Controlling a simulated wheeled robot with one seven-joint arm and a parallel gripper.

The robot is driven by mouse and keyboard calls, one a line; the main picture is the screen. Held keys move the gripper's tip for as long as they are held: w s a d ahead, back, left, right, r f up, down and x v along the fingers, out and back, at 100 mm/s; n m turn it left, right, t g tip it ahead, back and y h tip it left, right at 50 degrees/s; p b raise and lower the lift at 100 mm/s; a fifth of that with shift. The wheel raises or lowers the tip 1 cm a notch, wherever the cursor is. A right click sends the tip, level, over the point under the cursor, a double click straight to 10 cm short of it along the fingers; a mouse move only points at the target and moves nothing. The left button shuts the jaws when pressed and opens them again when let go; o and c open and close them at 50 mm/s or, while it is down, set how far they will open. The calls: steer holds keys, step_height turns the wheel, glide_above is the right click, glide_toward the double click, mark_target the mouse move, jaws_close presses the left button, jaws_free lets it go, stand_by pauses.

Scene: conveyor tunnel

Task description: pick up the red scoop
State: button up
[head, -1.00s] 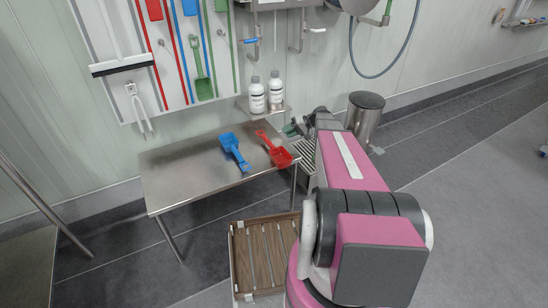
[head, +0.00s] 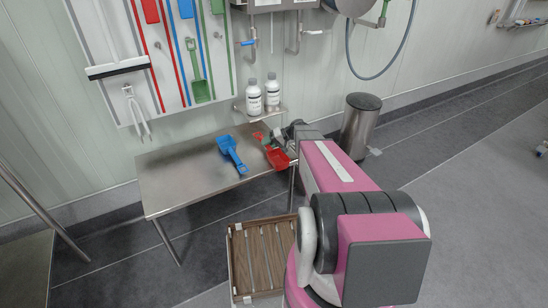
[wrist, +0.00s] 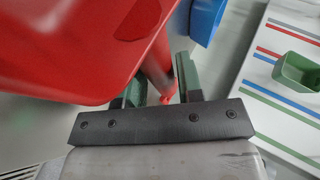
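The red scoop (head: 277,157) lies at the right end of the steel table (head: 185,178), its handle partly hidden by my gripper (head: 270,140). In the wrist view its red bowl (wrist: 75,45) fills the upper left, close to the camera. Its handle (wrist: 157,68) runs down between the two green fingers of my gripper (wrist: 160,88). The fingers stand apart on either side of the handle, and I see no clear grip on it.
A blue scoop (head: 231,152) lies just left of the red one. Two white bottles (head: 263,96) stand on a small wall shelf behind. A wooden-bottomed crate (head: 231,270) is in front of the table, and a steel bin (head: 360,125) stands to the right.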

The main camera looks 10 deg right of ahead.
steer(key=shift+c, duration=0.4)
jaws_close()
steer(key=shift+r, duration=0.1)
steer(key=shift+r, duration=0.8)
step_height(320, 180, up, 3)
steer(key=shift+s+f, duration=0.1)
steer(key=shift+f, duration=0.1)
steer(key=s+a+r, duration=0.5)
steer(key=s+r, duration=0.1)
steer(key=s, duration=0.4)
steer(key=shift+s+r, duration=0.15)
steer(key=shift+r, duration=0.2)
steer(key=shift+a, duration=0.1)
